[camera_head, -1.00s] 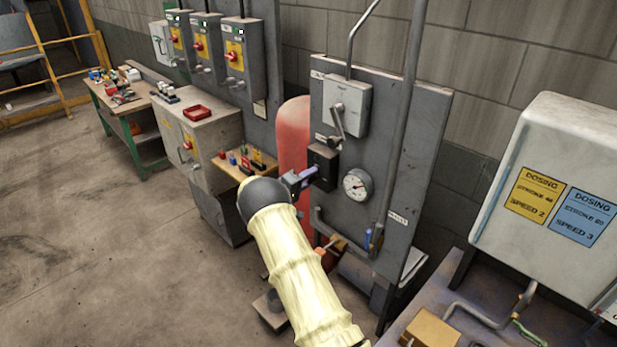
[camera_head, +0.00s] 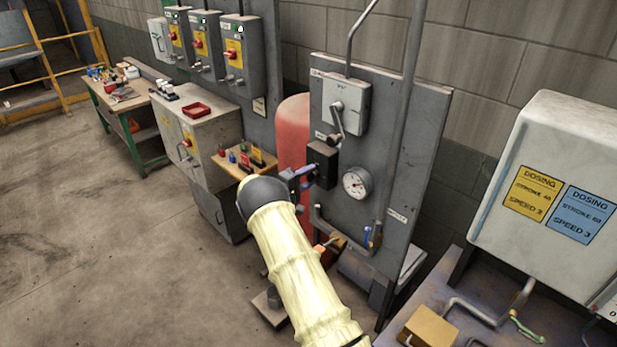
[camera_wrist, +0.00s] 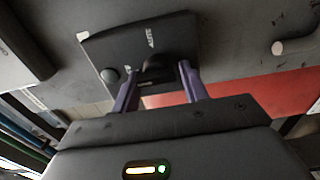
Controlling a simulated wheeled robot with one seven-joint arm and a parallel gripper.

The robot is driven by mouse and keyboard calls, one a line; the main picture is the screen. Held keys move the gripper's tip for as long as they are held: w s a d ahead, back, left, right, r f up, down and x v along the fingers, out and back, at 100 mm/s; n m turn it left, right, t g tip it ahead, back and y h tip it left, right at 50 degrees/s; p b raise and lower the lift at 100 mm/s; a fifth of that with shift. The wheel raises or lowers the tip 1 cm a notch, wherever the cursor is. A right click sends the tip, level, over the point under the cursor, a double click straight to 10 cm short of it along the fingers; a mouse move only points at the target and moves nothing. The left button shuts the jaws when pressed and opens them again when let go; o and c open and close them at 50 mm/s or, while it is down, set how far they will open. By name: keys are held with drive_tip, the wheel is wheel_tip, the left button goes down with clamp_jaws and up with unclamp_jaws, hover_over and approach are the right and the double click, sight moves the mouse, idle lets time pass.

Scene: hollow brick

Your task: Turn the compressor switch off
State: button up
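The compressor switch is a black box (camera_head: 322,164) on the grey panel, left of the round gauge. In the wrist view its black face (camera_wrist: 185,28) shows tilted, with "AUTO" lettering and a dark knob (camera_wrist: 158,70) near its lower edge. My gripper (camera_head: 309,178) is right at the box, reaching in from the left. Its two purple fingers (camera_wrist: 158,80) stand apart, one on each side of the knob. I cannot tell whether they touch it. The knob's far side and its exact setting are hidden.
A pressure gauge (camera_head: 356,182) sits just right of the switch, and a grey lever box (camera_head: 345,103) is above it. A red tank (camera_head: 293,130) stands behind the panel's left edge. A white dosing cabinet (camera_head: 550,190) is at the right. Floor at the left is free.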

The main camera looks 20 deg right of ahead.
drive_tip(key=shift+o, duration=1.4)
drive_tip(key=shift+a, duration=0.1)
drive_tip(key=b+v, duration=0.6)
drive_tip(key=v, duration=1.1)
drive_tip(key=shift+a, duration=0.2)
drive_tip(key=shift+r, duration=0.1)
